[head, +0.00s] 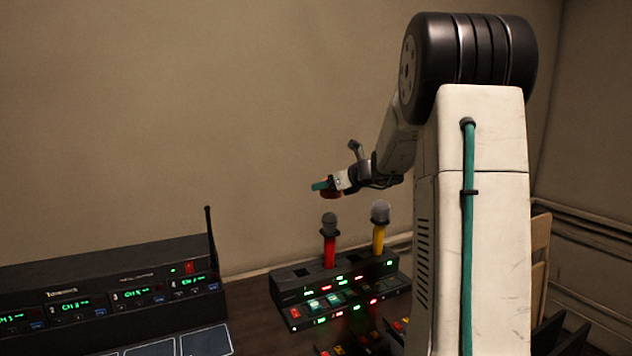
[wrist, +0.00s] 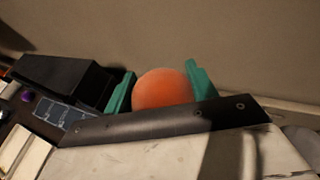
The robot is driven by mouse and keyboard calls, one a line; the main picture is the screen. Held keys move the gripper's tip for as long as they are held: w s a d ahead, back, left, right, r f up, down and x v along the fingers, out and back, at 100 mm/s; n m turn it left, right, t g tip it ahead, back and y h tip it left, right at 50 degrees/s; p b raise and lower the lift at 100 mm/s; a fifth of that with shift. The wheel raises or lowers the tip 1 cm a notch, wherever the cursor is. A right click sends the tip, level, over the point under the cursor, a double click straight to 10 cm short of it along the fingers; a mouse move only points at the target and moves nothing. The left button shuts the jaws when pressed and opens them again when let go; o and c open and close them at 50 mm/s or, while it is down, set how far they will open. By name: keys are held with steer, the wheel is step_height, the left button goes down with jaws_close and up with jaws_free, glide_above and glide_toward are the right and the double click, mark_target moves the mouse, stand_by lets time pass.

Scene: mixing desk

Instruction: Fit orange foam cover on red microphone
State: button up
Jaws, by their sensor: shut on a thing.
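The orange foam cover (wrist: 163,88) sits between the two teal fingers of my gripper (wrist: 160,90) in the wrist view. The gripper is shut on it. In the head view my gripper (head: 325,187) is in the air above the red microphone, and only a dark reddish bit of the cover (head: 330,194) shows beneath the fingers. The red microphone (head: 329,250) stands upright in the desk unit, its grey head (head: 330,222) bare. The cover is apart from that head, a little above it. The cover's opening is hidden.
A yellow microphone (head: 378,238) with a grey head stands just right of the red one. Both stand in a black unit (head: 340,282) with lit buttons. A black receiver rack (head: 100,290) with a tall antenna (head: 211,245) is at the left. The wall is behind.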

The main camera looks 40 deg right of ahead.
mark_target(332, 213)
steer(key=shift+w+f, duration=0.1)
steer(key=shift+w, duration=0.15)
steer(key=shift+w+a+f, duration=0.1)
steer(key=shift+f, duration=2.05)
steer(key=shift+s, duration=0.25)
steer(key=shift+f, duration=2.65)
steer(key=o, duration=1.4)
steer(key=shift+v, duration=3.5)
